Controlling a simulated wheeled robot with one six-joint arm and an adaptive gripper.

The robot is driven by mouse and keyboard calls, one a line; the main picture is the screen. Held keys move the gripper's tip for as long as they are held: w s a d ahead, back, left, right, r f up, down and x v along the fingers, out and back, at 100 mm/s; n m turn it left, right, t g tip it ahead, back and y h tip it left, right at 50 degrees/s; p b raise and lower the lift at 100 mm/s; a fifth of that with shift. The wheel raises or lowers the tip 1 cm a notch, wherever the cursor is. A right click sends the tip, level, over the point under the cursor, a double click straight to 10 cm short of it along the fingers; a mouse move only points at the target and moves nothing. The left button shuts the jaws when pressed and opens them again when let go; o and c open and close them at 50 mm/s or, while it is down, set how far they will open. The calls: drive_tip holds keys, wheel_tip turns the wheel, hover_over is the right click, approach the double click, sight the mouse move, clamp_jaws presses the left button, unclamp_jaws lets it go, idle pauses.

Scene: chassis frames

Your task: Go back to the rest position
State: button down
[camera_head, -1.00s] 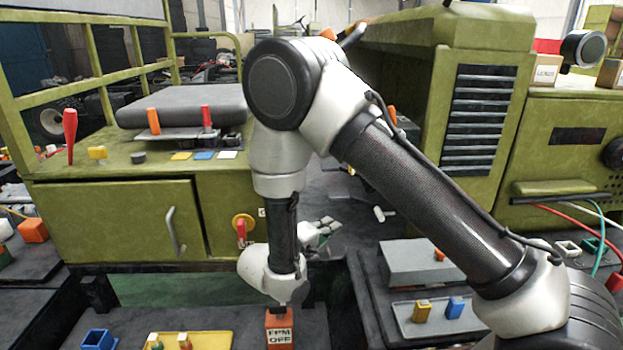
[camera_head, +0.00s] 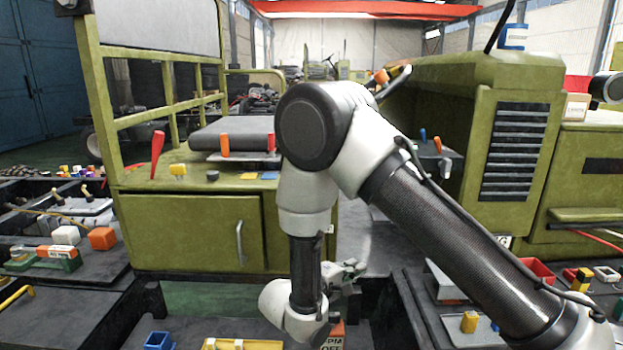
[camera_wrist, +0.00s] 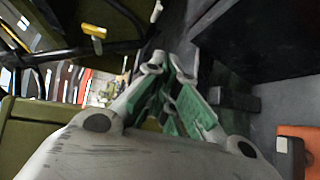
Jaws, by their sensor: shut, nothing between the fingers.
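My arm reaches down across the middle of the head view, its elbow high and its wrist low. My gripper (camera_head: 350,268) is partly hidden behind my wrist and points away over the dark gap beside the green cabinet. In the wrist view my gripper (camera_wrist: 165,66) shows green-padded fingers closed together, with nothing held.
A green cabinet (camera_head: 185,230) stands left of my arm, with a red-handled tool (camera_head: 157,152) on top. A louvred green housing (camera_head: 515,140) stands right. Dark trays with a yellow block (camera_head: 469,322), blue holder (camera_head: 159,341) and orange block (camera_head: 102,238) lie around.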

drive_tip(key=s+d+r+g, duration=0.3)
drive_tip(key=s+d+g, duration=0.3)
drive_tip(key=d, duration=0.1)
drive_tip(key=s+d+r+g, duration=0.3)
drive_tip(key=s+d+g, duration=0.2)
drive_tip(key=s+d, duration=0.15)
drive_tip(key=s+d+r+m+t+y, duration=0.2)
drive_tip(key=s+d+r+m+y, duration=0.2)
drive_tip(key=r, duration=0.5)
drive_tip(key=s+d+r+m+t+y, duration=0.2)
drive_tip(key=s+d+r+m+y, duration=0.3)
drive_tip(key=s+d+r+y, duration=0.2)
wheel_tip(320, 180, up, 3)
drive_tip(key=shift+s+d+f+m+y, duration=0.1)
drive_tip(key=shift+s+d+m+y, duration=0.3)
drive_tip(key=shift+s, duration=0.8)
